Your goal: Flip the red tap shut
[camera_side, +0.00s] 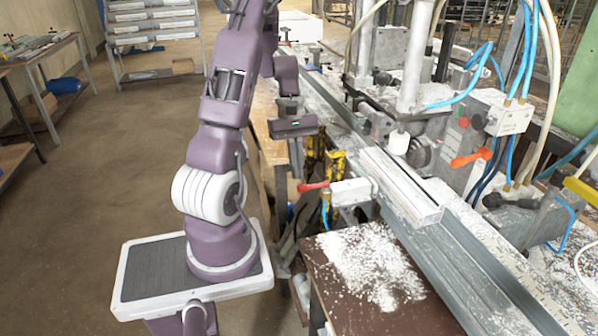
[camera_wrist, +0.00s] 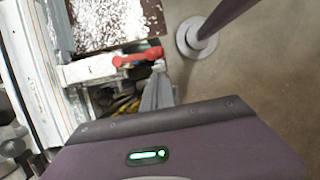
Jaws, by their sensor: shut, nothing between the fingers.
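A red tap (camera_side: 313,186) sticks out to the left from a white valve block (camera_side: 352,191) at the bench edge, with a blue hose below. In the wrist view the red tap (camera_wrist: 138,57) lies across the upper middle, beside the white block (camera_wrist: 90,70). My gripper (camera_side: 298,177) points down, fingers together and empty, with its tips close to the tap's free end. In the wrist view my gripper (camera_wrist: 158,70) shows its tips just below that end. I cannot tell whether they touch it.
A brown board (camera_side: 345,275) with white shavings and a long metal rail (camera_side: 450,245) lie in front. Yellow clamps (camera_side: 336,162) stand behind the fingers. Floor to the left is open.

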